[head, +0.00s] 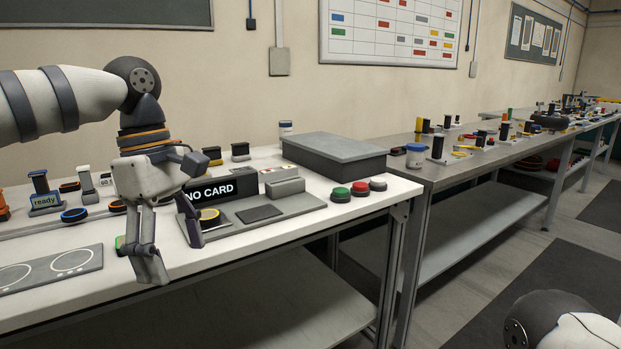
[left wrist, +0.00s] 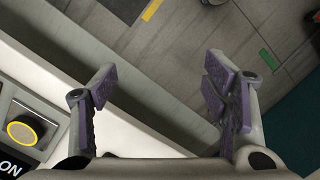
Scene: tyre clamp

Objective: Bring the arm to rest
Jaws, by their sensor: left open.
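My left gripper (head: 172,245) hangs fingers-down at the front edge of the white table (head: 290,235) in the head view. Its fingers are spread and nothing is between them. In the left wrist view, the two fingers of the left gripper (left wrist: 160,95) stand wide apart over the table's edge, with the floor (left wrist: 190,50) seen below. Part of my right arm shows at the bottom right of the head view, but its gripper is out of view.
Close to the fingers are a "NO CARD" sign (head: 220,191) and a yellow-topped round button (head: 209,217). A grey box (head: 333,153) and red and green buttons (head: 340,194) are further right. A grey metal bench (head: 470,172) stands beyond.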

